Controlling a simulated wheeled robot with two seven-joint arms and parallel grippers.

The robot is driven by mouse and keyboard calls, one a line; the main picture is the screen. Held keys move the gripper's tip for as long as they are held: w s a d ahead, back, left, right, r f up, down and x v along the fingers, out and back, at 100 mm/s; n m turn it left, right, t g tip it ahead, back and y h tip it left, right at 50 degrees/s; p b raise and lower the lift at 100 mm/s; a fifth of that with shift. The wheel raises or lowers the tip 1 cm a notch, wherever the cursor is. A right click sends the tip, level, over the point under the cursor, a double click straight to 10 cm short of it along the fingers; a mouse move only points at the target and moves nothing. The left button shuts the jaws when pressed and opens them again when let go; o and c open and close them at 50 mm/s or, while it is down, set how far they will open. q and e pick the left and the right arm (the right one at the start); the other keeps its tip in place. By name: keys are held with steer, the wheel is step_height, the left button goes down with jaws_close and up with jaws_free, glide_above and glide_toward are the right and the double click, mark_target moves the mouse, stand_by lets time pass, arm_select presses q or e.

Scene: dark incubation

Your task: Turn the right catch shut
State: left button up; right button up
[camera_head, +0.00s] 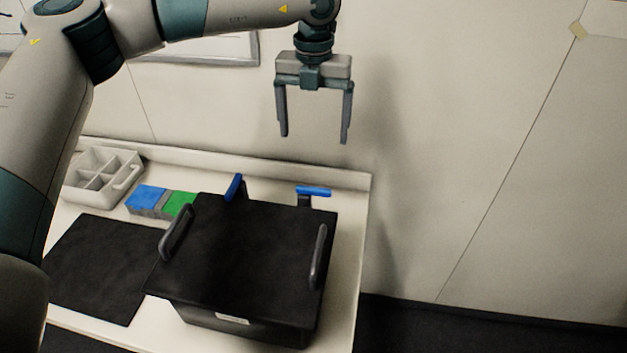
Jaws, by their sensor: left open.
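A black box with a dark lid (245,245) stands on the white table. At its far edge are two catches with blue levers. The right catch (314,191) has its lever lying sideways, roughly along the box's back edge. The left catch (234,187) has its lever pointing front to back, at the lid's edge. My left gripper (314,140) is open and empty, pointing down. It hangs in the air above and behind the right catch, apart from it. My right gripper is not in view.
The lid has a left handle (176,232) and a right handle (318,257) standing up. A blue block (147,198) and a green block (178,204) sit left of the box, near a white divided tray (101,172). A black mat (100,268) lies at left. The wall is close behind.

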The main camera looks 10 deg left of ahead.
mark_target(313, 188)
arm_select(q)
step_height(313, 188, down, 14)
steer(key=p, duration=0.6)
steer(key=shift+s+f, duration=0.1)
steer(key=shift+f, duration=0.1)
steer(key=shift+f+p, duration=0.35)
steer(key=shift+f, duration=0.3)
steer(key=shift+c, duration=0.2)
steer(key=c, duration=1)
